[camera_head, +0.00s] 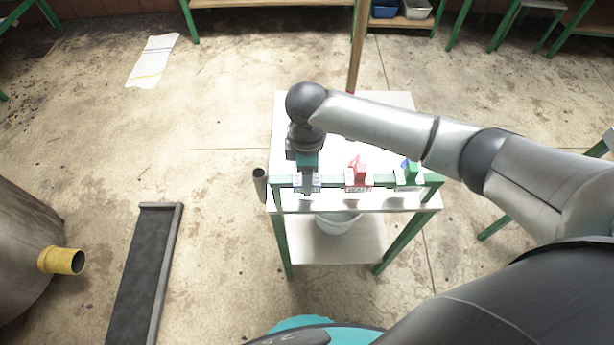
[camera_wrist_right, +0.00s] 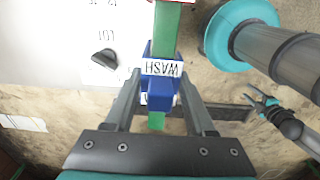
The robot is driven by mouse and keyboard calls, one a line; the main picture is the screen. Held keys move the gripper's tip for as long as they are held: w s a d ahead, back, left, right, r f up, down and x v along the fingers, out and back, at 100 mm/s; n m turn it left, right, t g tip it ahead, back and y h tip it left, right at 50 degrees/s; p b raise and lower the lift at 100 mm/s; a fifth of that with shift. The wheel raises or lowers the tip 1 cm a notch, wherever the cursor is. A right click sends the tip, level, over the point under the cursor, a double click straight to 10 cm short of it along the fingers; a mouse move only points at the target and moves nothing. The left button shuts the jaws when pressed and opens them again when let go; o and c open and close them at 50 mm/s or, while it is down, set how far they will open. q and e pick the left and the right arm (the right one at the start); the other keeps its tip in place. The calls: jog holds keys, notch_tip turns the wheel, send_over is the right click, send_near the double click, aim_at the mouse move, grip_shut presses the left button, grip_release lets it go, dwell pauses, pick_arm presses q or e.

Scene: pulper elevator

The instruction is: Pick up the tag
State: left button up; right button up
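Three tags hang along the green rail of a white-topped stand (camera_head: 340,125): a blue one (camera_head: 312,184) at left, a red one (camera_head: 358,175) in the middle and a green one (camera_head: 411,173) at right. My right gripper (camera_head: 306,186) is over the blue tag. In the right wrist view the blue tag (camera_wrist_right: 162,92) has a white label reading "WASH" and lies between my right gripper's (camera_wrist_right: 161,78) open fingers, which look apart from it. My left gripper (camera_wrist_right: 251,102) shows in the wrist view, small, open and empty; it is outside the head view.
A white bucket (camera_head: 338,223) stands on the stand's lower shelf. A wooden post (camera_head: 357,50) rises behind the stand. A metal tank with a yellow outlet (camera_head: 62,261) and a dark ramp (camera_head: 144,272) are at left. The floor between is clear.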

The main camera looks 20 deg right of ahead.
grip_shut()
jog(key=shift+r, duration=0.15)
